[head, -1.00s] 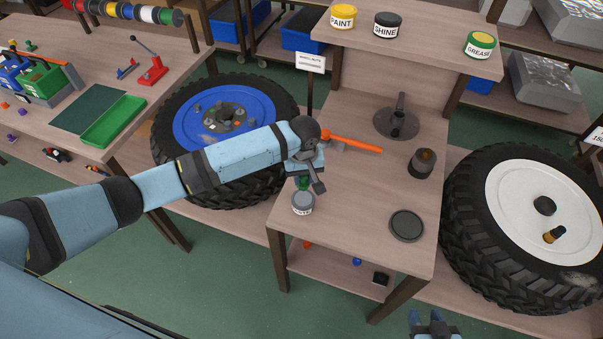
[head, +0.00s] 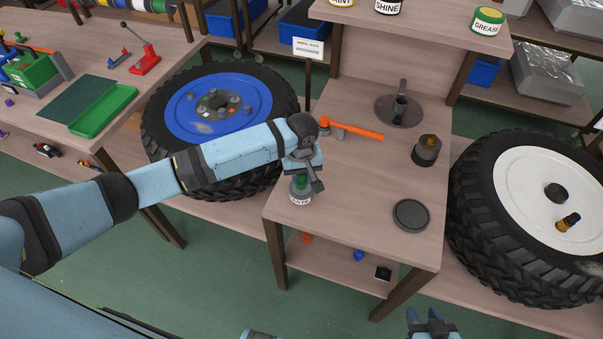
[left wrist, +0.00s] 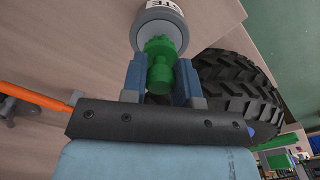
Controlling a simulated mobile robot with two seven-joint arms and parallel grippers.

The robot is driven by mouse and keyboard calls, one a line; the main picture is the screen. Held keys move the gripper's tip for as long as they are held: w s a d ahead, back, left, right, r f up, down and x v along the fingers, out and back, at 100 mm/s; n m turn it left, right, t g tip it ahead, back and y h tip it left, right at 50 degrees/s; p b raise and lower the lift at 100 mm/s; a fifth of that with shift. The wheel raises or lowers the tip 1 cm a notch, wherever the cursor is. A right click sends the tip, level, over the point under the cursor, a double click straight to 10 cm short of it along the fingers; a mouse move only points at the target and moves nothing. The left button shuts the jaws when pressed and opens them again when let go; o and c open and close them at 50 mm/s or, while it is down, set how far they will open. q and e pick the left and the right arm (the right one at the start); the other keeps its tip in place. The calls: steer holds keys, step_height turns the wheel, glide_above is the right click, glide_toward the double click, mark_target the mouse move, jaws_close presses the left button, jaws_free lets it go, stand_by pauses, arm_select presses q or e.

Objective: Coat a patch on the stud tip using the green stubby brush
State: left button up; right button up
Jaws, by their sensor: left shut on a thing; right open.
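My left gripper (head: 303,175) is shut on the green stubby brush (head: 301,183) above the front left of the middle table. In the left wrist view, the brush (left wrist: 160,72) sits between both fingers, its far end at the mouth of a grey labelled pot (left wrist: 160,22). The pot (head: 300,196) stands upright in the head view; how deep the bristles sit is hidden. A dark stud (head: 400,103) stands on a round grey plate (head: 385,112). Other studs show on the blue wheel hub (head: 218,103); I cannot tell which is meant. My right gripper (head: 432,325) is open and empty at the bottom edge.
An orange-handled tool (head: 357,133) lies behind my left gripper. A dark pot (head: 426,150) and a dark round lid (head: 411,214) are to the right. Tyres flank the table. A GREASE tin (head: 487,21) is on the upper shelf. The table's front middle is clear.

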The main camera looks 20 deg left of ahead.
arm_select(q)
steer(key=shift+f, duration=0.5)
stand_by(0.8)
steer(key=shift+f+p, duration=0.15)
steer(key=shift+p, duration=0.5)
stand_by(2.2)
step_height(320, 180, up, 3)
steer(key=p, duration=0.4)
steer(key=shift+r, duration=0.2)
steer(key=shift+r+p, duration=0.55)
steer(key=shift+p, duration=0.15)
step_height(320, 180, up, 3)
steer(key=p, duration=0.3)
steer(key=shift+f+p, duration=0.1)
steer(key=shift+p, duration=0.2)
